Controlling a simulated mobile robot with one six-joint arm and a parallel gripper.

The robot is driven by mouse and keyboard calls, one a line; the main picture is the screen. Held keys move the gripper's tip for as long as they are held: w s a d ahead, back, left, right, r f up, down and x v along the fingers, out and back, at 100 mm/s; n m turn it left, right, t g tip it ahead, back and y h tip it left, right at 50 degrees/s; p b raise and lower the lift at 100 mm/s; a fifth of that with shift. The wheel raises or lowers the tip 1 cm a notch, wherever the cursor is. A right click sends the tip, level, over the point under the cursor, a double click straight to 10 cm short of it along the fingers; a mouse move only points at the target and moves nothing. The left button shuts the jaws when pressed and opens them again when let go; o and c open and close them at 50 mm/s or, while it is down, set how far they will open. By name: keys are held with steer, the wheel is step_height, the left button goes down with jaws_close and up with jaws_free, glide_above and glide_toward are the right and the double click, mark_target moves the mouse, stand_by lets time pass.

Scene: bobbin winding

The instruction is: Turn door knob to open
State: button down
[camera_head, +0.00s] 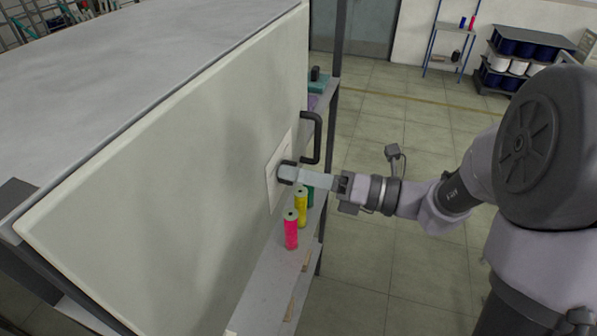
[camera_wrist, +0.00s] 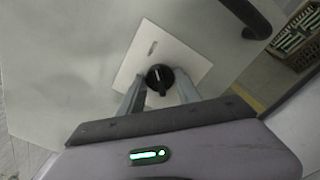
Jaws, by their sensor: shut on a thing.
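The black door knob (camera_wrist: 160,78) sits on a pale square plate (camera_wrist: 178,50) on the light door panel (camera_head: 170,165). In the wrist view the knob's pointer ridge points down toward my gripper, and a slot mark shows on the plate above it. My gripper (camera_head: 292,173) is shut on the knob, with a finger on each side of it. In the head view the fingers partly hide the knob. A dark handle (camera_head: 317,138) is fixed to the panel beyond the plate, and it also shows at the wrist view's upper right (camera_wrist: 245,18). The panel looks closed.
A pink spool (camera_head: 291,232), a yellow spool (camera_head: 301,207) and a green one stand on a shelf (camera_head: 270,290) below my gripper. A dark frame post rises beside the handle. Open tiled floor lies to the right; a spool rack (camera_head: 520,60) stands far back.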

steer(key=c, duration=0.8)
jaws_free()
steer(key=shift+c, duration=0.2)
steer(key=b+v, duration=0.5)
steer(key=v, duration=1.2)
steer(key=shift+d, duration=0.2)
